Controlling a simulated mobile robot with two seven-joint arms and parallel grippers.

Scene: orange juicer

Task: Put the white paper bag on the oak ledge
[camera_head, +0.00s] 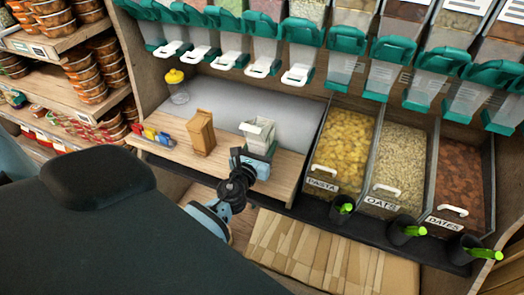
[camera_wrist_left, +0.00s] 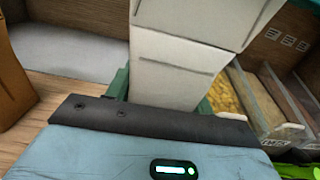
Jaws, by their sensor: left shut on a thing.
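The white paper bag (camera_head: 259,132) is upright near the front of the oak ledge (camera_head: 228,165), right of a brown paper bag (camera_head: 201,132). My left gripper (camera_head: 252,163) is at the bag's near side, shut on it. In the left wrist view the white bag (camera_wrist_left: 180,65) rises straight ahead of the gripper, with green parts partly hidden behind its lower end. The fingertips are hidden, and I cannot tell whether the bag's base touches anything below. My right gripper is not in view.
A yellow-topped jar (camera_head: 177,86) and small coloured items (camera_head: 152,135) stand left on the ledge. Pasta (camera_head: 345,140), oats and dates bins are on the right. Green-lidded dispensers (camera_head: 300,45) hang above. Bare wood shows between the brown bag and the coloured items.

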